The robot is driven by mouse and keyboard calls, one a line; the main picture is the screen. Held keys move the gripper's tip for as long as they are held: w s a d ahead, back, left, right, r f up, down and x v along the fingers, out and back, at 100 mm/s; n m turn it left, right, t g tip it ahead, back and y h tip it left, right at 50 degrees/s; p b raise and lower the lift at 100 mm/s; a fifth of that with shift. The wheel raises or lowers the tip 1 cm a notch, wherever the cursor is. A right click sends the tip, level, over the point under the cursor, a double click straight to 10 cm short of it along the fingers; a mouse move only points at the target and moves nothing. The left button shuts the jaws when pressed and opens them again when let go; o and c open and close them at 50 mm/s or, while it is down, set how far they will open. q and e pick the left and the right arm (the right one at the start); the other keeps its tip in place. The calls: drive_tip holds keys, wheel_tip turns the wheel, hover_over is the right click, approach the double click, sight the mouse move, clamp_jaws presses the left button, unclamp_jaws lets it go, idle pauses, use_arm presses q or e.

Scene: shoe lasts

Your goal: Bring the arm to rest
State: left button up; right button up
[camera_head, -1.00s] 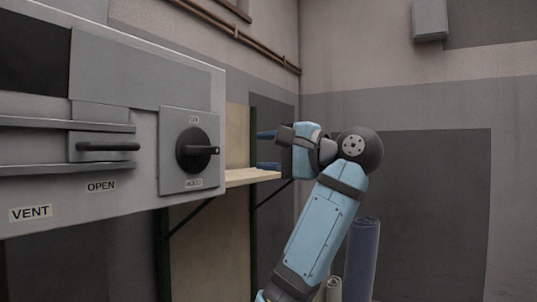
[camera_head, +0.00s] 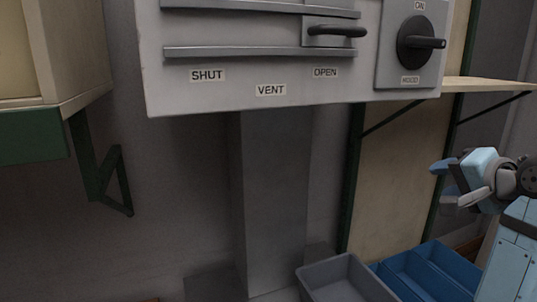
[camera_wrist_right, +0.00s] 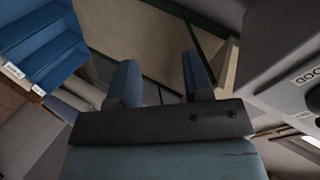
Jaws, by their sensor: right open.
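My right gripper (camera_head: 440,184) is at the right edge of the head view, in front of the shelf frame and apart from the control panel. It is open, and nothing shows between its two blue fingers in the right wrist view (camera_wrist_right: 160,85). My right arm (camera_head: 513,250) comes up from the lower right corner. My left gripper is in neither view.
A grey panel (camera_head: 220,92) carries a slider handle (camera_head: 337,31) at OPEN and a HOOD knob (camera_head: 416,40). A wooden shelf (camera_head: 487,85) stands right of it. A grey bin (camera_head: 345,278) and blue bins (camera_head: 440,270) sit low. A cabinet (camera_head: 60,60) is at left.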

drive_tip(key=s+a+f+n+g+h, duration=0.1)
drive_tip(key=s+f+n+g, duration=0.15)
drive_tip(key=f, duration=0.55)
drive_tip(key=s+a+f+n+g, duration=0.1)
drive_tip(key=s+a+f, duration=0.15)
drive_tip(key=f, duration=0.55)
drive_tip(key=s+f+n+g+h, duration=0.1)
drive_tip(key=s+f+n, duration=0.15)
drive_tip(key=f, duration=0.55)
drive_tip(key=s+a+f+n+g, duration=0.35)
drive_tip(key=s+f, duration=0.45)
drive_tip(key=s, duration=0.3)
drive_tip(key=s+a+f+n+g, duration=0.2)
drive_tip(key=s+f+n, duration=0.2)
drive_tip(key=s+f, duration=0.55)
drive_tip(key=w+a+f+t+y, duration=0.1)
drive_tip(key=w+a+f+t, duration=0.1)
drive_tip(key=f+t, duration=0.2)
drive_tip(key=w+a+f+t+y, duration=0.1)
drive_tip(key=w+a+f+t, duration=0.1)
drive_tip(key=f, duration=0.6)
drive_tip(key=shift+w+a+t, duration=0.4)
drive_tip(key=shift+a+t, duration=0.45)
drive_tip(key=shift+t, duration=0.15)
